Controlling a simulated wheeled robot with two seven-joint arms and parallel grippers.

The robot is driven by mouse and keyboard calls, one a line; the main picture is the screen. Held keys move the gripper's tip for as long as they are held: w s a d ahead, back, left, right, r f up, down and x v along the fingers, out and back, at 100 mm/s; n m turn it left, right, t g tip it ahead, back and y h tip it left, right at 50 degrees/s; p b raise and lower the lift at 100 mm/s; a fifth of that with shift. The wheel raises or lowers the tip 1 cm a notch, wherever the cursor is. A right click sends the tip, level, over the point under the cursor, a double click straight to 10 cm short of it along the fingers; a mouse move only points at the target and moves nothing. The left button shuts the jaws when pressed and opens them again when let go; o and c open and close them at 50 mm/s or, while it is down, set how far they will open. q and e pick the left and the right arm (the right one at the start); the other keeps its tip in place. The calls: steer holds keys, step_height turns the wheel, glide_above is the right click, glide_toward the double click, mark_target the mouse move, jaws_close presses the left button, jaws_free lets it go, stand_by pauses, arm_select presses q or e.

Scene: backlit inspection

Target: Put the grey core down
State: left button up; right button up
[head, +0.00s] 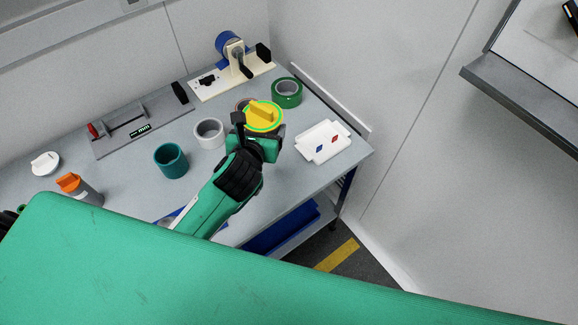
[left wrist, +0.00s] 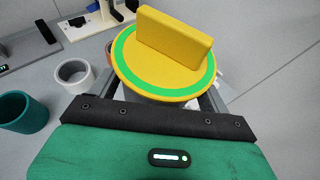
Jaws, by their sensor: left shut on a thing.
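My left gripper (head: 262,133) is shut on a round piece, seen mostly from above. Its top is a yellow disc (head: 265,115) with a green ring and an upright yellow grip bar, also in the left wrist view (left wrist: 172,42). A grey round body, likely the grey core (left wrist: 158,97), shows just under the disc between the fingers. Most of it is hidden by disc and gripper. Whether its underside touches the table is hidden. My right gripper is not in view.
On the grey table (head: 120,180) stand a pale ring (head: 209,133), a teal ring (head: 171,161), a green ring (head: 287,92) and a partly hidden brown ring.

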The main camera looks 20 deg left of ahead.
arm_select(q)
steer(key=w+d, duration=0.1)
steer(key=w, duration=0.1)
steer(key=w+d, duration=0.2)
steer(key=shift+w+d+f, duration=0.1)
steer(key=shift+w+d, duration=0.05)
steer(key=shift+w+f+p, duration=0.15)
steer(key=shift+f+p, duration=0.4)
steer(key=shift+f, duration=9.5)
steer(key=o, duration=0.7)
steer(key=shift+f, duration=0.15)
steer(key=shift+c, duration=0.2)
steer(key=o, duration=0.4)
